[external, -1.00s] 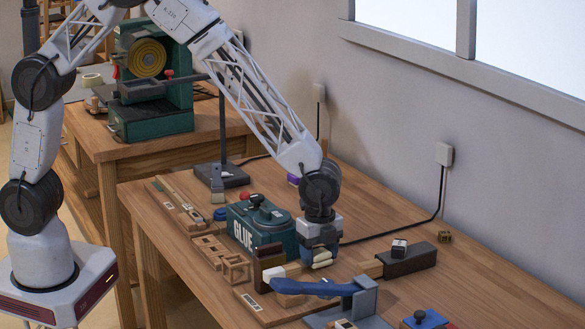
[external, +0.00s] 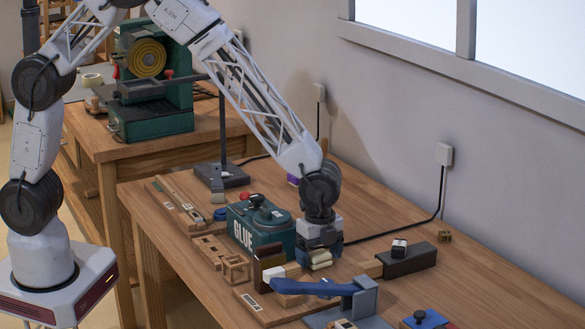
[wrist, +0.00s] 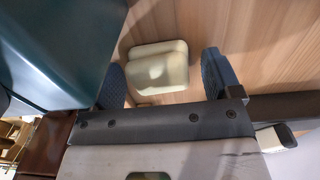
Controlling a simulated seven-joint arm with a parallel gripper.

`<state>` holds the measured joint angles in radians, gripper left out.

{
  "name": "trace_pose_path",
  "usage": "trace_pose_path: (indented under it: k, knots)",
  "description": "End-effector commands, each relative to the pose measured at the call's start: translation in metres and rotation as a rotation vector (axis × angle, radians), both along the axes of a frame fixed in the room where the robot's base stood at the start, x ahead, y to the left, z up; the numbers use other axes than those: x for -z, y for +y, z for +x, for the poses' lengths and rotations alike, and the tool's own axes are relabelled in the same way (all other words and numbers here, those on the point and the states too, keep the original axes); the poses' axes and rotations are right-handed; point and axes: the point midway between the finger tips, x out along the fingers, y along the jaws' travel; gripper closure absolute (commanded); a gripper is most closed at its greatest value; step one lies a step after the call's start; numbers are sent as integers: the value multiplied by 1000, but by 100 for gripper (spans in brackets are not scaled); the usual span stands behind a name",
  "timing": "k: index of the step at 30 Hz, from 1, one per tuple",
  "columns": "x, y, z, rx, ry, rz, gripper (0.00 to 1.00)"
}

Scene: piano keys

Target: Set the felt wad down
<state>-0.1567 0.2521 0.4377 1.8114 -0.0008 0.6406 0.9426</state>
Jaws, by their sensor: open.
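The felt wad (wrist: 157,66) is a cream, rounded block in the wrist view. It sits between the two blue-grey fingers of my gripper (wrist: 164,80), with a visible gap on each side. In the external view the felt wad (external: 320,264) shows low under my gripper (external: 320,255), at the level of the bench top. My gripper is open around it and points down, just right of the green glue pot. Exact contact under the wad is hidden.
The green glue pot (external: 262,232) stands close on the left. A brown block (external: 268,263) and a blue-handled tool (external: 312,287) lie just in front. A dark block (external: 408,260) lies to the right. Bare wood (external: 385,225) is free behind.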

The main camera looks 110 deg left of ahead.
Motion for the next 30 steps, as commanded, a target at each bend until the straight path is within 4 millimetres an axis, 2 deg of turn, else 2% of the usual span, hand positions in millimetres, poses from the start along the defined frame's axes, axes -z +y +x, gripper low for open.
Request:
trace_pose_path:
  k: [8, 21, 30]
  knots:
    - [-21, 0, 1, 0, -3, 0, 16]
    - [-88, 0, 0, 0, -2, 1, 16]
    - [-118, 0, 0, 0, -1, 0, 16]
